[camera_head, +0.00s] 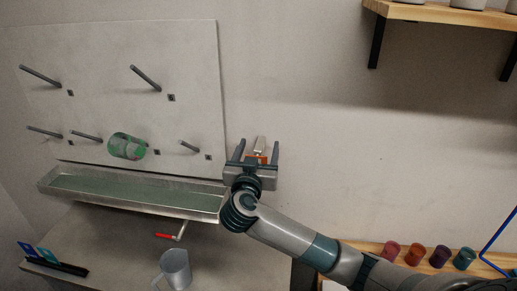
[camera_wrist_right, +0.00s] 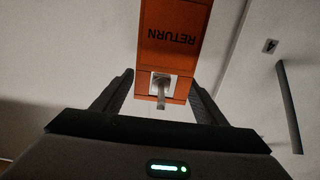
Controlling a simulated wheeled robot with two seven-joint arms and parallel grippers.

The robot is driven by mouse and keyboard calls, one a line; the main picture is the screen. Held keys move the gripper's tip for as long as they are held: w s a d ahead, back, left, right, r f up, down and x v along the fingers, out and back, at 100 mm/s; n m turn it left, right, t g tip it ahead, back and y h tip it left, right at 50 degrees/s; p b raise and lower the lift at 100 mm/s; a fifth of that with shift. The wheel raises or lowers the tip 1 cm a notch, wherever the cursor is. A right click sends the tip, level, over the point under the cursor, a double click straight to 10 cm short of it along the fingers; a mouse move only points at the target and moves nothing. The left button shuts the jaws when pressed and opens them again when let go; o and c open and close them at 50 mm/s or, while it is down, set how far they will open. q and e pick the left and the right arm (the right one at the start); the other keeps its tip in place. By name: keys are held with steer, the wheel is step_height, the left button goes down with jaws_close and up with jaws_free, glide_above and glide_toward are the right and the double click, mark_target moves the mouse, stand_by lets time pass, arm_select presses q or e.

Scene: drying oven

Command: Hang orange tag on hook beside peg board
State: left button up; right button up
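The orange tag (camera_wrist_right: 175,35), marked RETURN, shows upside down in the right wrist view, against the wall. A small light plate with a grey hook stem (camera_wrist_right: 161,92) shows at the tag's near end; the stem seems to come through or in front of the tag there. My right gripper (camera_head: 257,148) is open, with one finger on each side of the tag and apparent gaps. My left gripper is out of view.
The board carries several pegs and a green-marked beaker (camera_head: 127,146). A metal trough (camera_head: 130,196) runs below it. A clear jug (camera_head: 175,268) stands on the counter. A wooden shelf (camera_head: 440,13) is at upper right; several coloured cups (camera_head: 440,256) stand at lower right.

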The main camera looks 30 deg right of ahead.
steer(key=shift+s+a, duration=0.1)
steer(key=shift+a, duration=0.05)
steer(key=shift+s+a+f+b, duration=0.1)
steer(key=shift+s+a+b, duration=0.3)
steer(key=shift+s, duration=0.1)
steer(key=b+v, duration=0.4)
steer(key=v, duration=1.1)
steer(key=shift+s+a, duration=0.2)
steer(key=shift+s, duration=0.15)
